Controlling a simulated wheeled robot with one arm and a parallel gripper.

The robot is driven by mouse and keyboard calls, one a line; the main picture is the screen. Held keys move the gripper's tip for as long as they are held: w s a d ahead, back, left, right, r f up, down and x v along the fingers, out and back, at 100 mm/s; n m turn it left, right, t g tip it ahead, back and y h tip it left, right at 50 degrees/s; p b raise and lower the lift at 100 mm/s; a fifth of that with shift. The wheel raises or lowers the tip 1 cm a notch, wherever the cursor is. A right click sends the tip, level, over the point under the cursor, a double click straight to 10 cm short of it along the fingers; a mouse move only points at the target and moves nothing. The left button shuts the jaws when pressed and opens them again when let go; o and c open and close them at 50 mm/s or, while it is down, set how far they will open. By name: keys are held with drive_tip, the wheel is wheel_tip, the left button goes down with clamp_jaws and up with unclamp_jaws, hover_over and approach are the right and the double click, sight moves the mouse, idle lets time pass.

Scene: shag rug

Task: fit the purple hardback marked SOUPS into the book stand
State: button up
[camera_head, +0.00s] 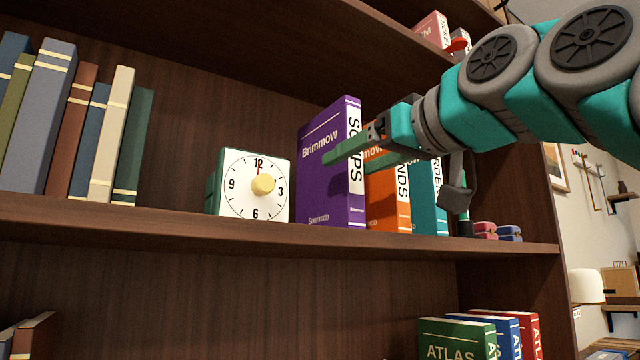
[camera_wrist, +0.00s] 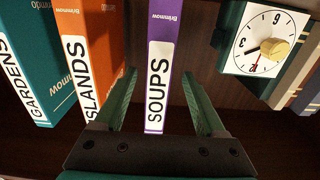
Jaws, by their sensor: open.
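The purple hardback marked SOUPS (camera_head: 325,190) stands upright on the middle shelf, spine outward. Its spine (camera_wrist: 159,75) also shows in the wrist view. My gripper (camera_head: 350,160) is open at this book. In the wrist view my gripper (camera_wrist: 160,88) has one green finger on each side of the spine, with the left finger in the space between the purple and orange books. Visible gaps separate the fingers from the spine. I cannot make out a book stand in either view.
A clock (camera_head: 254,185) stands left of the purple book. An orange book (camera_head: 388,205) and a teal book (camera_head: 428,205) stand to its right. Several books (camera_head: 58,115) fill the shelf's left end. The shelf above (camera_head: 300,65) overhangs. An ATLAS book (camera_head: 458,338) stands below.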

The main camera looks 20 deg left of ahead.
sight(325, 177)
drive_tip(key=p+x, duration=0.1)
drive_tip(key=x, duration=0.7)
drive_tip(key=shift+w+d+p, duration=0.1)
drive_tip(key=shift+d+p, duration=0.05)
drive_tip(key=shift+p, duration=0.25)
drive_tip(key=shift+w+a+f, duration=0.1)
drive_tip(key=shift+w+a, duration=0.1)
drive_tip(key=shift+a, duration=0.05)
clamp_jaws()
idle(0.8)
